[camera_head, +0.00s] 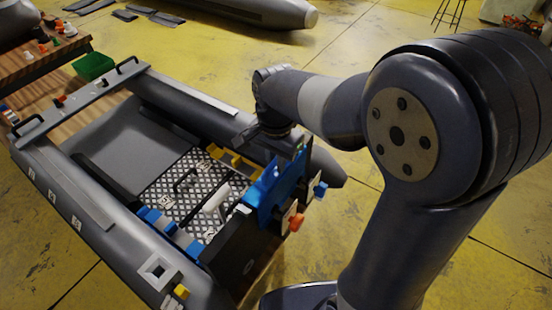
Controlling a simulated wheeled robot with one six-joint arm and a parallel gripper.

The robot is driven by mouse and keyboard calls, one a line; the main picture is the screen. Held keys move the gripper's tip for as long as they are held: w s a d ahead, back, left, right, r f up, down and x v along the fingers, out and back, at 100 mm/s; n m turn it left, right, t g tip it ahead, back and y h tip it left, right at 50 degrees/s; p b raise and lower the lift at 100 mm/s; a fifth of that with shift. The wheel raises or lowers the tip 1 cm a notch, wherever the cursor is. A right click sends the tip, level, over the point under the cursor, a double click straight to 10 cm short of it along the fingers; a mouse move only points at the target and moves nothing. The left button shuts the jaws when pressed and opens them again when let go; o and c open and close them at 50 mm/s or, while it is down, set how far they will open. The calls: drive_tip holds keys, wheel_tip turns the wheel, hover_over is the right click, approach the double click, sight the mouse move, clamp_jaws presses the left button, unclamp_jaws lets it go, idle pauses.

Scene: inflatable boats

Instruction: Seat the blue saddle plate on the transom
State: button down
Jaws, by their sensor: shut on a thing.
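The blue saddle plate (272,188) stands upright at the stern of the grey inflatable boat (75,200), at the top edge of the black transom (243,256). My gripper (296,150) is at the plate's upper right end and shut on it. The fingers are small and partly hidden by the wrist. The plate overlaps the transom's right part in this view. I cannot tell whether it touches the transom or is fully down on it.
Orange and blue knobs (320,189) stick out behind the transom. Inside the boat lie a checkered floor panel (180,185), yellow blocks (235,163) and blue blocks (158,221). A wooden table with a green bin (93,66) stands at left.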

drive_tip(key=c, duration=1.3)
unclamp_jaws()
drive_tip(key=shift+r, duration=0.1)
wheel_tip(320, 180, up, 11)
drive_tip(key=shift+f, duration=0.15)
wheel_tip(320, 180, down, 11)
drive_tip(key=shift+r, duration=0.4)
